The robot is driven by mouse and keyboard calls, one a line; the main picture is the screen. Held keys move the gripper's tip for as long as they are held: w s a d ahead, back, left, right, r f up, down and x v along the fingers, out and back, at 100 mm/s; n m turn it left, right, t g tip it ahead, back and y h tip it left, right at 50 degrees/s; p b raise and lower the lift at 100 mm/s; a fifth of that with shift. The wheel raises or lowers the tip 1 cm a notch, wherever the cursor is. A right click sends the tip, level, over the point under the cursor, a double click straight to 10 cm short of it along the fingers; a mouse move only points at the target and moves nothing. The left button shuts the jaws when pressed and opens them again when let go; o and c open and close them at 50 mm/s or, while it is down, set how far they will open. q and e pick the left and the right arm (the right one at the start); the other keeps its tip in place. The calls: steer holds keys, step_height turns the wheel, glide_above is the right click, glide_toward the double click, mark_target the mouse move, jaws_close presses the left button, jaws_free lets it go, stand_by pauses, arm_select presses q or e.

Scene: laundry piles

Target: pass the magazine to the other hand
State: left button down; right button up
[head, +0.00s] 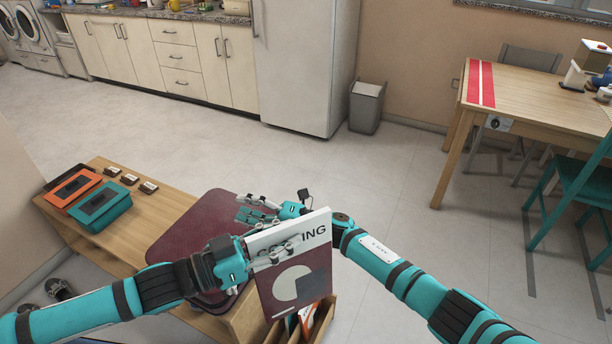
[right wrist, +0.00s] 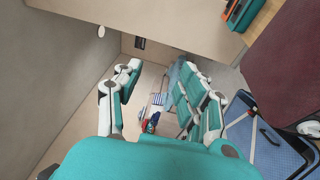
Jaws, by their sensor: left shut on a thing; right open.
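The magazine (head: 292,290) has a white top band with partly covered dark lettering and a maroon cover with pale and grey round shapes. It stands upright in the head view. My left gripper (head: 275,251) is shut on its upper left part, covering some of the lettering. My right gripper (head: 256,208) is open, just behind and left of the magazine's top edge, fingers pointing left. In the right wrist view my right gripper (right wrist: 155,92) shows spread fingers with nothing held between them. The magazine is not clearly identifiable in that view.
A wooden bench (head: 150,205) bears a maroon mat (head: 190,225), an orange case (head: 72,187), a teal case (head: 101,205) and small dark blocks. A wooden rack (head: 322,322) stands below the magazine. A bin (head: 366,108) and a dining table (head: 535,100) stand beyond open floor.

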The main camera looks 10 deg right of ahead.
arm_select(q)
steer(key=shift+r, duration=0.1)
arm_select(e)
steer(key=s+a+r+n+g, duration=0.4)
steer(key=r+n+g, duration=0.4)
steer(key=r+n, duration=0.15)
step_height(320, 180, up, 10)
steer(key=n+g+h, duration=0.2)
steer(key=n+h, duration=1.5)
steer(key=h, duration=0.1)
glide_above(310, 233)
steer(key=w, duration=0.2)
steer(key=f, duration=0.4)
steer(key=s+f, duration=0.1)
steer(key=f, duration=0.6)
steer(key=shift+s+d+f, duration=0.1)
steer(key=shift+s+f, duration=0.05)
steer(key=shift+f, duration=0.25)
